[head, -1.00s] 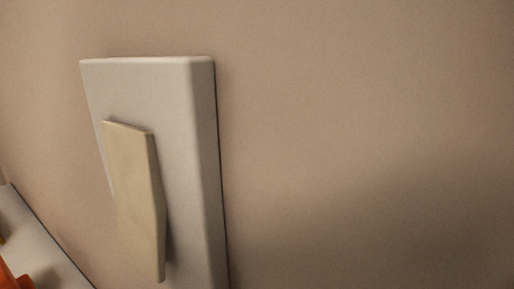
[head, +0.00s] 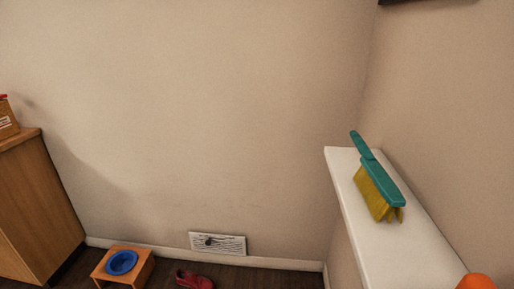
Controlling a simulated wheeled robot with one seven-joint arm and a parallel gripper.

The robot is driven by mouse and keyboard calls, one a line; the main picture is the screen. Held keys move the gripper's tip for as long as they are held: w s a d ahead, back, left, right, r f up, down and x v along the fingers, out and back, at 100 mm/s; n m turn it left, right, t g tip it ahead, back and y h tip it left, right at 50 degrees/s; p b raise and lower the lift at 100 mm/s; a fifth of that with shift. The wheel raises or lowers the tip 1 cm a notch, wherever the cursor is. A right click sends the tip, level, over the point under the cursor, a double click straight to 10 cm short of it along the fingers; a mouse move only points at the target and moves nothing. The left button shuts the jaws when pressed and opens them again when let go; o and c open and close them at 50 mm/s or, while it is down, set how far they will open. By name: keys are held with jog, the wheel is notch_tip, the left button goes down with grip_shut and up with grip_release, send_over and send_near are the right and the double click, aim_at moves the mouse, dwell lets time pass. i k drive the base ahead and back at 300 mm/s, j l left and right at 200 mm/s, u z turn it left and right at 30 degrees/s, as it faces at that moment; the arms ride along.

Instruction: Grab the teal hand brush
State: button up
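The teal hand brush (head: 381,181) with yellow bristles lies on a narrow white ledge (head: 414,236) along the right wall in the head view. Its handle points away toward the far end of the ledge, and its bristles face down and to the left. My gripper is not in view.
An orange object (head: 476,282) is cut off at the ledge's near end. A wooden cabinet (head: 42,205) stands at the left. On the floor are a small wooden stand with a blue bowl (head: 121,262) and a red shoe (head: 194,279). A vent (head: 217,243) is low on the wall.

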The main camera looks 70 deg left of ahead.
aim_at(384, 185)
jog(key=u, duration=1.15)
jog(key=i+j, duration=0.1)
jog(key=j, duration=0.2)
jog(key=j+u, duration=0.1)
jog(key=j, duration=0.15)
jog(key=i, duration=0.05)
